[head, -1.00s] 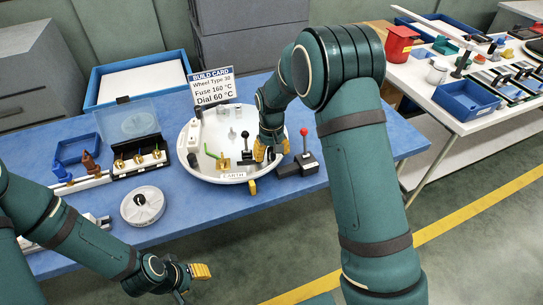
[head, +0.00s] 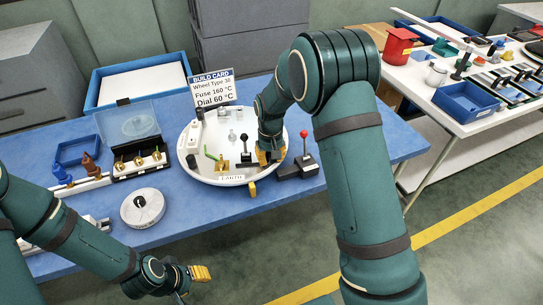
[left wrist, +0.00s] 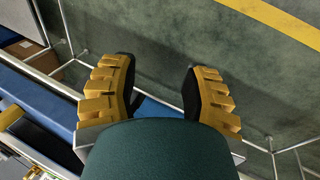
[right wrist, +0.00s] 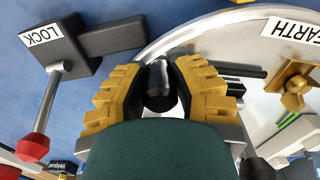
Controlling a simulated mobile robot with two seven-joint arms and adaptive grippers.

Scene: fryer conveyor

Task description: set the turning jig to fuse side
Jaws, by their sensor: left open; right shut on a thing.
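The turning jig (head: 205,172) is a round white plate with several parts on it and an EARTH label (head: 231,178) at its front rim; it also shows in the right wrist view (right wrist: 205,32). My right gripper (head: 268,160) is at the plate's right front edge, shut on a dark, partly metallic knob (right wrist: 160,88). The fingers hide part of the knob. A lock lever (head: 306,150) with a red ball stands upright on a dark base right of the plate, apart from my gripper; its LOCK label (right wrist: 44,36) shows in the right wrist view. My left gripper (head: 198,273) is open and empty, off the table's front edge.
A build card (head: 212,86) behind the jig reads Wheel Type 30, Fuse 160 °C, Dial 60 °C. A grey-white disc (head: 142,207) and an open clear-lidded case (head: 135,160) lie left. A white table (head: 440,110) with bins stands at the right.

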